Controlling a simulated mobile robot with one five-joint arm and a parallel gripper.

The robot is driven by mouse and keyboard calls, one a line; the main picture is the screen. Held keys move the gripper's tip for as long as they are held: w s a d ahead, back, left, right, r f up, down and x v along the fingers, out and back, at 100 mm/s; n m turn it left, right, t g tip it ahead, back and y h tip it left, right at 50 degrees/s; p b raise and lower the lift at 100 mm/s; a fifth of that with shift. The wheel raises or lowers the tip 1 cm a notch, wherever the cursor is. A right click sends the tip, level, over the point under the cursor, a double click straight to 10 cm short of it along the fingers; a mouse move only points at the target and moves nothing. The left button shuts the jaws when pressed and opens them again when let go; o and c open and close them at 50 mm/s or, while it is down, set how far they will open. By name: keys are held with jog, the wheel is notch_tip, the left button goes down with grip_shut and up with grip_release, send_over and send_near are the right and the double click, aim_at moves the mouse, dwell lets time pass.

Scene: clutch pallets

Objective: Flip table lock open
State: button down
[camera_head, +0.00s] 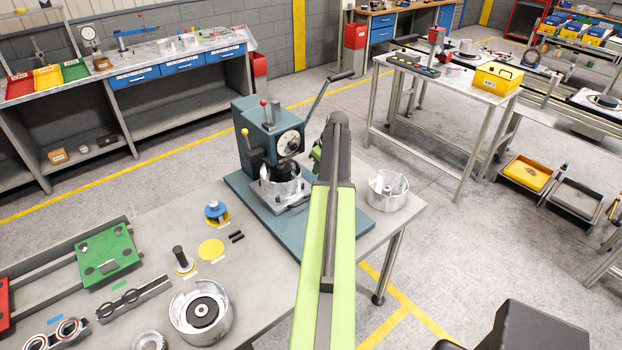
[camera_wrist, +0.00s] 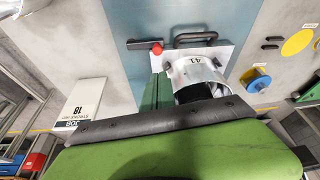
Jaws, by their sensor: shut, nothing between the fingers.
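The teal press (camera_head: 262,135) stands on its base at the table's back edge, with a silver housing (camera_head: 280,185) under its ram. In the wrist view the housing (camera_wrist: 196,75), marked 41, sits on a pale plate (camera_wrist: 222,54). A short black lever with a red knob (camera_wrist: 156,47) lies at that plate's edge; it looks like the table lock, but I cannot tell its state. My gripper (camera_wrist: 160,80) is shut and empty, its green fingers beside the housing and just below the red knob. I cannot tell whether they touch. In the head view my arm hides most of it.
A black handle (camera_wrist: 195,38) is on the plate near the lever. A second silver housing (camera_head: 387,188) stands right of the press. The front table holds a blue-topped part (camera_head: 216,210), a yellow disc (camera_head: 211,249) and a large housing (camera_head: 201,312).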

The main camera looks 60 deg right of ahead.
jog(key=b+x, duration=0.9)
jog(key=shift+f, duration=0.45)
jog(key=shift+r, duration=0.1)
